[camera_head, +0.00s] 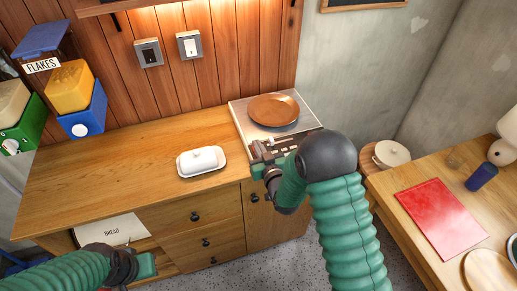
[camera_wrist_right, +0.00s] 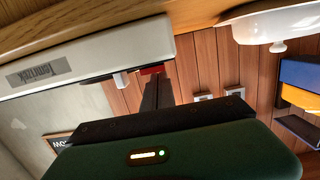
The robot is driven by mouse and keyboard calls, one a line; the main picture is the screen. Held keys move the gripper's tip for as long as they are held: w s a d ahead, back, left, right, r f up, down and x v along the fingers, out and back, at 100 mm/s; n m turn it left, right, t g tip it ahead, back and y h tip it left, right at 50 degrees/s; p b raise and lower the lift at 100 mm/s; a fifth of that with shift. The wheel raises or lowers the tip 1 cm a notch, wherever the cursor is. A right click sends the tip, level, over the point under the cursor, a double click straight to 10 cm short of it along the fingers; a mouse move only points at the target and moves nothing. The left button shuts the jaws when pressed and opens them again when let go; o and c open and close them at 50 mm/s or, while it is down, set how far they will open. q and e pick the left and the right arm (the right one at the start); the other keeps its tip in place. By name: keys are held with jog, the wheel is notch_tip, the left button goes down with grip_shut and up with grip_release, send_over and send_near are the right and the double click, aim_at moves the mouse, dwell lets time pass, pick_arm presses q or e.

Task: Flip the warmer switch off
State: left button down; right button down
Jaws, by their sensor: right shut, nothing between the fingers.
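The warmer (camera_head: 240,112) is a pale, flat-topped appliance at the right end of the wooden counter, with a brown plate (camera_head: 273,109) on top. In the right wrist view, which is upside down, its pale front (camera_wrist_right: 90,55) carries a dark label. A small white lever (camera_wrist_right: 121,80) and a red piece (camera_wrist_right: 152,70) show at its edge; I cannot tell the switch's position. My right gripper (camera_head: 262,152) is at the warmer's front edge. Its dark fingers (camera_wrist_right: 156,92) are shut and empty, close to the red piece; contact is unclear. My left gripper (camera_head: 146,266) is low at the counter's front, its fingers unclear.
A white butter dish (camera_head: 201,161) stands left of the warmer. A black wall switch (camera_head: 149,53) and a white one (camera_head: 190,46) are on the wood panelling. A lidded pot (camera_head: 390,154) and a red board (camera_head: 436,217) are to the right. The counter's middle is clear.

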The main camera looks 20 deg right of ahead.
jog(key=r, duration=0.1)
jog(key=r+p, duration=0.1)
jog(key=r, duration=0.1)
jog(key=shift+w, duration=0.3)
jog(key=s+r, duration=0.3)
jog(key=s, duration=0.6)
jog(key=shift+s+d+r+b, duration=0.2)
jog(key=shift+s+r+b, duration=0.15)
jog(key=shift+s+b, duration=0.05)
jog(key=shift+f, duration=0.15)
jog(key=s+f+g, duration=0.3)
jog(key=s+g, duration=0.4)
jog(key=s, duration=0.4)
jog(key=s+f+g, duration=0.4)
jog(key=s+g, duration=0.2)
jog(key=s, duration=0.5)
jog(key=shift+s+d+g+h, duration=0.2)
jog(key=shift+d+g+h, duration=0.1)
jog(key=shift+g, duration=0.1)
